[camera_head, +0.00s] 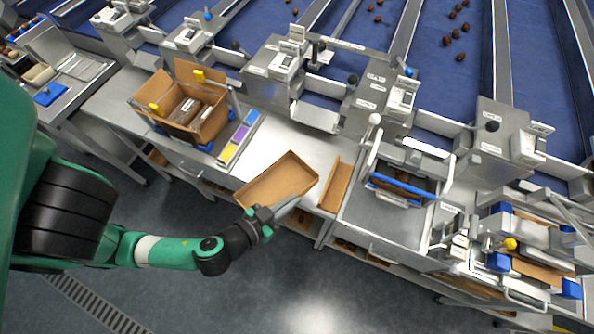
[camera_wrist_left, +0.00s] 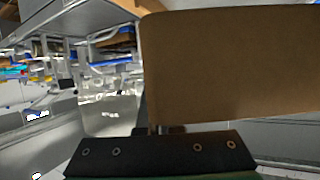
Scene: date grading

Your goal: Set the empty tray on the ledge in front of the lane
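The empty tray (camera_head: 277,181) is a shallow brown open tray over the front of the steel bench in the head view, its inside bare. My left gripper (camera_head: 276,210) is at the tray's near edge, with its fingers on that edge. In the left wrist view the tray (camera_wrist_left: 235,65) fills the right side as a large brown face directly beyond the gripper; it hides most of the fingers. A flat metal ledge (camera_head: 315,117) juts out in front of a lane's outlet, farther back, and looks bare. My right gripper is in neither view.
A cardboard box (camera_head: 180,108) with packs stands left on the bench, beside a coloured strip (camera_head: 236,143). A brown upright piece (camera_head: 337,186) stands right of the tray. A scale-like stand with a blue bar (camera_head: 402,188) is farther right. Bench between tray and ledge is clear.

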